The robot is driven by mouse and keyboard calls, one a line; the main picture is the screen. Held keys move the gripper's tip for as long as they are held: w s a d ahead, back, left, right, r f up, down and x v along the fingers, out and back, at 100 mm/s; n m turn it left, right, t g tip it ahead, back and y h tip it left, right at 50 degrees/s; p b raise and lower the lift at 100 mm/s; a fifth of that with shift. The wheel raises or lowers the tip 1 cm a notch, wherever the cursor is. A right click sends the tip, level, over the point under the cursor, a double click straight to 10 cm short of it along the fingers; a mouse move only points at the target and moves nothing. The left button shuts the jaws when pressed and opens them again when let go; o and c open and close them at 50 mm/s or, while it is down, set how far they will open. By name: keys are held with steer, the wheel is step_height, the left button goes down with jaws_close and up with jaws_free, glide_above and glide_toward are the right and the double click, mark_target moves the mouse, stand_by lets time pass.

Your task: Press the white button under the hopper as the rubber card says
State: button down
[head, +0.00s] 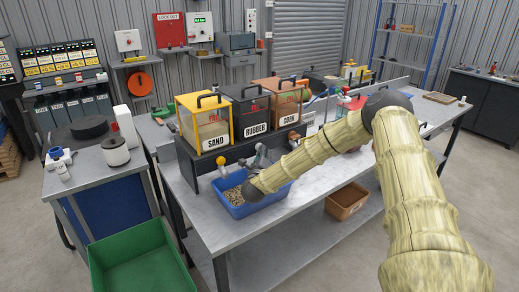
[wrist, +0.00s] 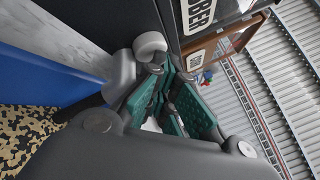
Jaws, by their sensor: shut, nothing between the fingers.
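The black RUBBER hopper (head: 247,108) stands between the yellow SAND hopper and the orange CORN hopper on a dark stand. Its white RUBBER label (head: 256,128) also shows, cut off, in the wrist view (wrist: 199,12). I make out no separate card text. My arm reaches down over a blue tray (head: 256,208) of granules below the hoppers. My gripper (wrist: 168,102), with teal finger pads, is shut and empty near the dark stand in the wrist view. The head view hides most of it behind my arm. I cannot make out the white button.
The SAND hopper (head: 204,122) is at left and the CORN hopper (head: 283,103) at right. A green bin (head: 140,262) stands at the front left. Metal outlets crowd the space under the hoppers.

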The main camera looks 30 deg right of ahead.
steer(key=shift+s+d+f, duration=0.45)
steer(key=shift+s+f, duration=0.3)
steer(key=shift+s, duration=0.05)
steer(key=s, duration=0.5)
steer(key=shift+d, duration=0.2)
stand_by(0.6)
